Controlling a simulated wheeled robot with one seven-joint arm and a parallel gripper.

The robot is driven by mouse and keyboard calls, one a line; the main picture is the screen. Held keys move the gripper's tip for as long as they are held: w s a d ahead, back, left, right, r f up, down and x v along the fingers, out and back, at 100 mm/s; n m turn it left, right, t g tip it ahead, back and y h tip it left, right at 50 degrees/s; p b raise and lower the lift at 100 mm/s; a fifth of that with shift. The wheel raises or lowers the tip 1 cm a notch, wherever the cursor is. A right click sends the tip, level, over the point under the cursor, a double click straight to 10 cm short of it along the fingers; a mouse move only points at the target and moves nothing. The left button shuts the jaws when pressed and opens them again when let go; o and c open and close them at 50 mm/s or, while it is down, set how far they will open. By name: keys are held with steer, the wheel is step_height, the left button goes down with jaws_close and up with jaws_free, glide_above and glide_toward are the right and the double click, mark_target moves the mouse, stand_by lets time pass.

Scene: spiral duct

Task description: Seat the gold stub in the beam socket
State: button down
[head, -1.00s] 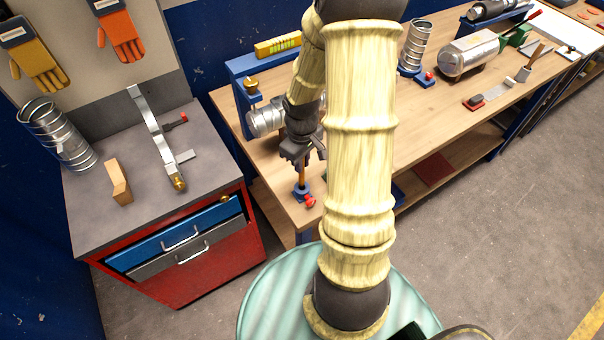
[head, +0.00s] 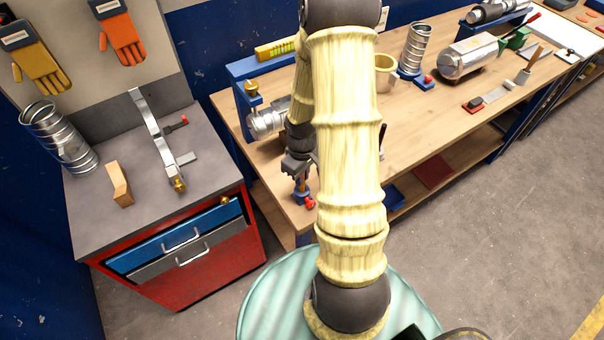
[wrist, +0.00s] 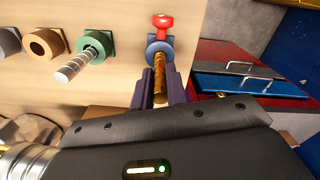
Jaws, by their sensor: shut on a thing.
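My gripper (head: 298,168) is low over the left front corner of the bench. In the wrist view its two dark fingers (wrist: 160,88) are shut on a gold-brown rod (wrist: 159,76), which looks like the gold stub. The rod stands in line with a round blue holder (wrist: 152,46) beside a red knob (wrist: 162,22); I cannot tell whether its end is inside the holder. The blue holder also shows in the head view (head: 301,197). A blue beam (head: 240,102) with a gold knob stands at the bench's left end. I cannot make out a socket on it.
In the wrist view a green collar (wrist: 103,44) holding a striped metal rod and a copper ring (wrist: 42,45) sit left of the holder. A red cart (head: 200,265) with a blue drawer stands left of the bench. A metal duct (head: 264,124) lies by the beam.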

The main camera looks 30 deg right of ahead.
steer(key=shift+f, duration=0.1)
steer(key=c, duration=1.4)
jaws_free()
step_height(320, 180, up, 12)
steer(key=shift+r, duration=0.1)
steer(key=s+a+r+m+t, duration=0.2)
steer(key=s+a, duration=0.4)
steer(key=a, duration=0.5)
steer(key=shift+a+r+m+t, duration=0.3)
steer(key=shift+a+r+m, duration=0.1)
steer(key=shift+r+m, duration=0.55)
